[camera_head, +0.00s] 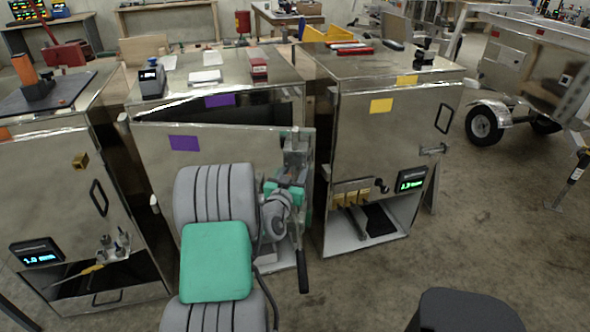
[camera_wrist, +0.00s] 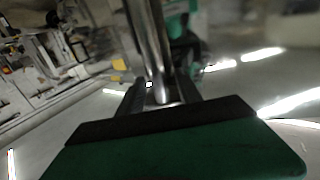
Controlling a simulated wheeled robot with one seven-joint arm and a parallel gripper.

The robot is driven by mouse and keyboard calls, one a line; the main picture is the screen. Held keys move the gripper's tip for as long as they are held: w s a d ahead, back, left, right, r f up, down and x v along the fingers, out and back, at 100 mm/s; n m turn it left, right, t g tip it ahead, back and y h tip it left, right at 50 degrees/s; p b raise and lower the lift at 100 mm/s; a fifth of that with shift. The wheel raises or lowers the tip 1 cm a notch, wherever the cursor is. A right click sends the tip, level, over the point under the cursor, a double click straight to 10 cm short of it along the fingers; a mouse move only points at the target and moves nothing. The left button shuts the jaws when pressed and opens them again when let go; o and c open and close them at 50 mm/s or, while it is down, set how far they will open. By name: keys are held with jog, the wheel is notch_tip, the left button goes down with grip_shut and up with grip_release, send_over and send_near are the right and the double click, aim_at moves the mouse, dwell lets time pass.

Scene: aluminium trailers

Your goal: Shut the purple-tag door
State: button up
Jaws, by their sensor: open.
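The purple-tag door (camera_head: 225,155) is on the middle metal cabinet in the head view. A purple tag (camera_head: 184,143) is on its upper left, and another purple tag (camera_head: 220,100) is on the cabinet above. The door stands ajar: a dark gap shows above it, wider to the right, so its right edge is swung out towards me. My gripper (camera_head: 294,160) is open at the door's right edge; whether it touches is unclear. My arm hides the door's lower middle. In the wrist view, a blurred vertical metal bar stands at my gripper (camera_wrist: 155,95); I cannot tell what it is.
The right cabinet (camera_head: 375,140) has yellow tags and an open lower bay. The left cabinet (camera_head: 50,170) stands close by, also with an open lower bay. A trailer wheel (camera_head: 484,124) is at the far right.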

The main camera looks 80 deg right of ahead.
grip_shut()
dwell(0.3)
dwell(1.1)
